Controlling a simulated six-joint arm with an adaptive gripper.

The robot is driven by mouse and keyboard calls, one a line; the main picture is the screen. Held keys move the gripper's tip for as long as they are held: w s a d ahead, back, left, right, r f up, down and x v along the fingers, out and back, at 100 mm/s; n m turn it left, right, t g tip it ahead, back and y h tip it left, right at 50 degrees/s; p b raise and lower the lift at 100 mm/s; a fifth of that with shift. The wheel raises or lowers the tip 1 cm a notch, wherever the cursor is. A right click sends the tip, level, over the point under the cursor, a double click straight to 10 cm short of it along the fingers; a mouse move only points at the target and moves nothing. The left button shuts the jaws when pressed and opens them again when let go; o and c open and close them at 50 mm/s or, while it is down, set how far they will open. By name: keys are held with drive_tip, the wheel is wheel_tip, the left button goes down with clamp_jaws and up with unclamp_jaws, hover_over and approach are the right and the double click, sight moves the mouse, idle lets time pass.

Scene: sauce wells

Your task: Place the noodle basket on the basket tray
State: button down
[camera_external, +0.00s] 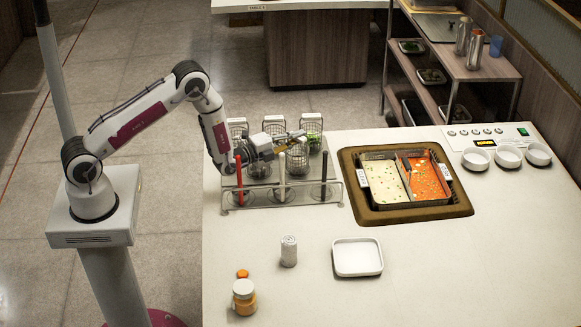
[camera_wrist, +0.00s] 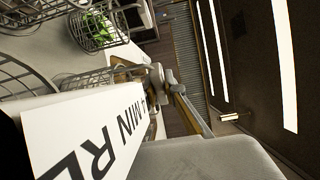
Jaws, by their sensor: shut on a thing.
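My gripper (camera_external: 291,140) is shut over the wire rack at the back left of the counter, at the top of a wire noodle basket (camera_external: 299,165). In the wrist view a white lettered plate (camera_wrist: 90,135) lies close against the gripper fingers (camera_wrist: 172,100), and wire mesh (camera_wrist: 20,82) shows beside it. The fingers hide the exact grip point. The held basket is still within the rack area; whether it touches the rack I cannot tell. A white square tray (camera_external: 357,271), seemingly the basket tray, lies empty at the front middle of the counter.
Several other baskets stand in the rack (camera_external: 285,205), one with greens (camera_external: 314,124). A two-part sauce well (camera_external: 412,205) lies to the right. A shaker (camera_external: 289,251) and an orange jar (camera_external: 244,297) stand left of the tray. The front right counter is clear.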

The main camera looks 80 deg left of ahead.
drive_tip(key=shift+f, duration=0.5)
drive_tip(key=shift+s+d+f, duration=0.1)
drive_tip(key=shift+f, duration=0.15)
drive_tip(key=shift+s+f, duration=0.1)
drive_tip(key=shift+f, duration=0.15)
drive_tip(key=c, duration=2)
unclamp_jaws()
drive_tip(key=shift+s+d, duration=0.1)
drive_tip(key=shift+r+v, duration=0.25)
drive_tip(key=shift+v, duration=0.95)
drive_tip(key=shift+r+v, duration=0.25)
drive_tip(key=shift+v, duration=1)
drive_tip(key=shift+r+v, duration=0.25)
drive_tip(key=shift+v, duration=0.95)
